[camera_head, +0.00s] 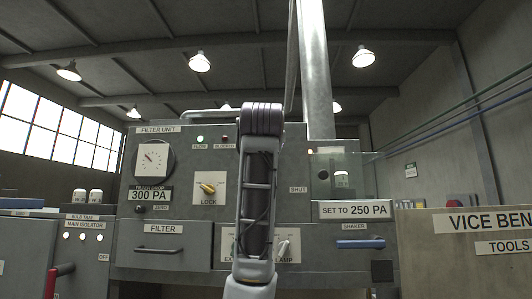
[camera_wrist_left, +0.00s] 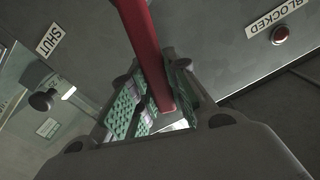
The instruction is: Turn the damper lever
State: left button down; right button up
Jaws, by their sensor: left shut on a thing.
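The red damper lever (camera_wrist_left: 145,45) shows in the left wrist view as a bar running from the top edge down between my fingers. My left gripper (camera_wrist_left: 158,98) is shut on it, with green padded fingers on both sides. In the head view my arm rises up the middle and hides the lever; the gripper cannot be made out there. A SHUT label (camera_head: 298,189) is right of the arm, and the wrist view shows a SHUT label (camera_wrist_left: 50,40) at upper left. My right gripper is in neither view.
The filter unit has a dial gauge (camera_head: 153,158), a 300 PA plate (camera_head: 150,196), a yellow lock knob (camera_head: 208,188) and a SET TO 250 PA plate (camera_head: 355,210). A red BLOCKED lamp (camera_wrist_left: 281,35) is right of the lever. A vice bench (camera_head: 470,250) stands right.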

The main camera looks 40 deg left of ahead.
pick_arm(q)
jog(key=shift+w+d+m, duration=0.1)
jog(key=shift+d+m, duration=0.15)
jog(key=shift+m, duration=0.25)
jog(key=c, duration=1.4)
grip_release()
jog(key=shift+o, duration=0.2)
jog(key=v, duration=1.2)
jog(key=shift+w+d+f, duration=0.1)
jog(key=shift+f, duration=0.1)
